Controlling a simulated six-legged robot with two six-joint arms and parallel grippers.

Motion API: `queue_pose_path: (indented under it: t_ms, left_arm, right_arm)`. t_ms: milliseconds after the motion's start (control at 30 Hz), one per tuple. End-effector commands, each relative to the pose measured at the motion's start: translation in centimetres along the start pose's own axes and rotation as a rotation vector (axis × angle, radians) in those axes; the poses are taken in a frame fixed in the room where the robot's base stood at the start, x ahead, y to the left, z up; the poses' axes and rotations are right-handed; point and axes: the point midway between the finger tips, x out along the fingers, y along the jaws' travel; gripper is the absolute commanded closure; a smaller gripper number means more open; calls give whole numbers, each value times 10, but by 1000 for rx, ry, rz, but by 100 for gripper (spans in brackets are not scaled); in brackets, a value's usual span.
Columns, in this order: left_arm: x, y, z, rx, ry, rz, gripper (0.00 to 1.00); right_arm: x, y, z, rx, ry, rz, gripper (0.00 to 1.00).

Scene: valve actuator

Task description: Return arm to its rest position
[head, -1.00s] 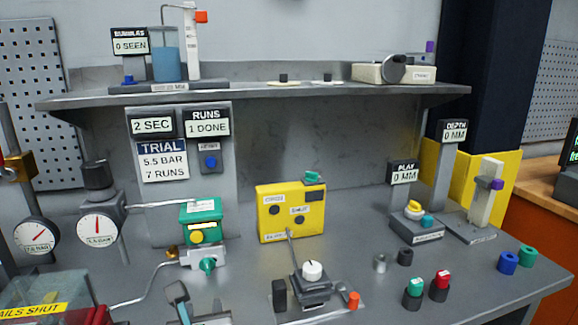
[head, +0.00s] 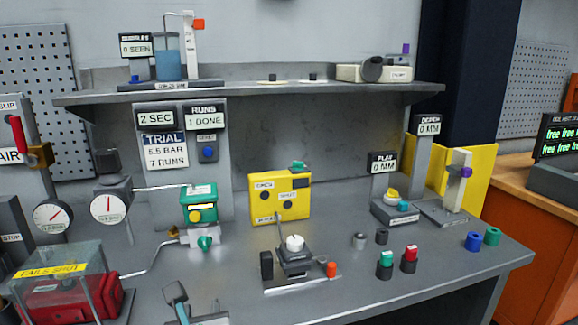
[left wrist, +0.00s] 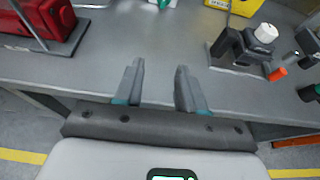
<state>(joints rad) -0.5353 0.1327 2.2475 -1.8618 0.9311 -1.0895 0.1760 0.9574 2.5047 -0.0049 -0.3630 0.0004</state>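My left gripper (head: 194,306) shows at the bottom of the head view, at the front of the grey bench (head: 345,292). In the left wrist view its two grey fingers (left wrist: 160,86) stand apart with nothing between them, over the bench's front edge. The fixture with a white knob (head: 294,243) stands to its right, and the red box under a clear cover (head: 72,296) to its left. Both are apart from the fingers. The left arm's links are mostly out of the picture. My right arm and gripper are in neither view.
A green valve block (head: 199,207) and a yellow box (head: 279,197) stand farther back, with gauges (head: 109,208) at left. Red- and green-topped cylinders (head: 409,258) stand at right. A shelf (head: 250,94) spans the back. Bare floor (left wrist: 30,122) lies before the bench.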

Motion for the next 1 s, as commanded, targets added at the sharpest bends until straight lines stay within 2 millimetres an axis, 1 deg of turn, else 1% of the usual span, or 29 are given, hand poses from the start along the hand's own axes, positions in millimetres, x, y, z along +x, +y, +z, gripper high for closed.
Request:
queue_pose_path:
  t_ms: [100,133,267,467,567,600,667,700,767,800,867,900,967,1000]
  left_arm:
    - [1,0,0,0,0,0,61]
    - [3,1,-5,-9,21,3,61]
    - [14,3,-39,-84,151,19,61]
    - [22,8,-100,-247,376,71,61]
    - [20,11,-137,-365,513,121,61]
    - [18,12,-154,-426,576,149,61]
    - [13,13,-182,-533,678,205,61]
    - [7,14,-203,-625,757,256,61]
    - [-6,15,-238,-809,889,369,61]
    - [-18,14,-263,-967,981,475,61]
    - [-37,11,-296,-1247,1092,676,61]
    - [-47,8,-314,-1445,1133,828,61]
    - [-57,6,-335,-1735,1134,1060,61]
    - [-60,6,-347,-1914,1096,1208,61]
  right_arm:
    - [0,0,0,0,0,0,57]
    - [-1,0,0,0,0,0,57]
    - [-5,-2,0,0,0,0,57]
    - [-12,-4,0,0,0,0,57]
    - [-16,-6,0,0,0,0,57]
    - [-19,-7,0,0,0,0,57]
    - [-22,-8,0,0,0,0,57]
    - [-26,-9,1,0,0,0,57]
    - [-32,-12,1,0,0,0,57]
    - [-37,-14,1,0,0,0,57]
    - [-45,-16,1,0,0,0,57]
    - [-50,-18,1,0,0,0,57]
    - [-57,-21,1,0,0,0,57]
    - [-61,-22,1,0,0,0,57]
